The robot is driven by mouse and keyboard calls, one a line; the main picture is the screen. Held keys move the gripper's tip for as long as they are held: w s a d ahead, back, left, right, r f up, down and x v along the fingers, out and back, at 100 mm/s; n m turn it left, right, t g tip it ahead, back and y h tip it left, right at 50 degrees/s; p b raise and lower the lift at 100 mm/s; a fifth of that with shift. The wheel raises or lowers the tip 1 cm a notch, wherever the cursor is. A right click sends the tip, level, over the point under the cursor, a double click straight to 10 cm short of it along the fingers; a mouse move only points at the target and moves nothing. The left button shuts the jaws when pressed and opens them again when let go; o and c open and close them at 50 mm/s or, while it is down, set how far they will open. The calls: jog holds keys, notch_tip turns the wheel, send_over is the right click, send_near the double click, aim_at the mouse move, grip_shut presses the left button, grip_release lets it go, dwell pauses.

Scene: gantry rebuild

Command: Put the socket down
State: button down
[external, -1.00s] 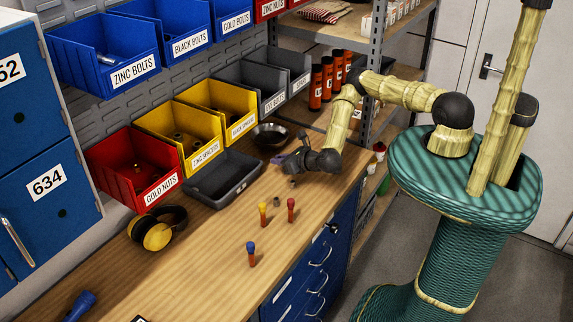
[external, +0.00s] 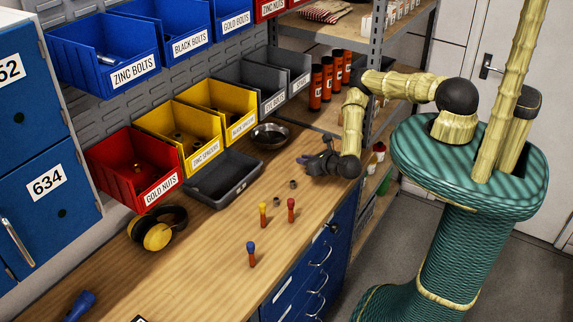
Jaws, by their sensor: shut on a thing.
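My gripper (external: 309,160) is low over the right part of the wooden bench, near its far end. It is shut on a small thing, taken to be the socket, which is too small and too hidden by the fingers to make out. I cannot tell whether it touches the bench. Two small grey socket-like pieces stand on the bench to the lower left of my gripper: one nearer (external: 293,184) and one further left (external: 278,198).
Red (external: 291,209), yellow-topped (external: 263,213) and blue-topped (external: 251,254) small pieces stand upright on the bench. A dark tray (external: 222,184) and a round dark bowl (external: 270,136) are by the bins. Ear defenders (external: 158,233) lie left. Bare wood lies around the front middle.

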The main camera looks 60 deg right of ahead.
aim_at(306, 176)
jog(key=shift+f+b, duration=1.5)
jog(key=shift+f, duration=0.65)
jog(key=c, duration=1.4)
grip_release()
jog(key=shift+r, duration=0.15)
jog(key=p+v, duration=0.2)
jog(key=p, duration=0.1)
jog(key=shift+s+r+p, duration=0.15)
jog(key=shift+r+p, duration=0.05)
jog(key=shift+p, duration=0.1)
notch_tip(306, 176, up, 7)
jog(key=p, duration=0.6)
jog(key=shift+s, duration=0.3)
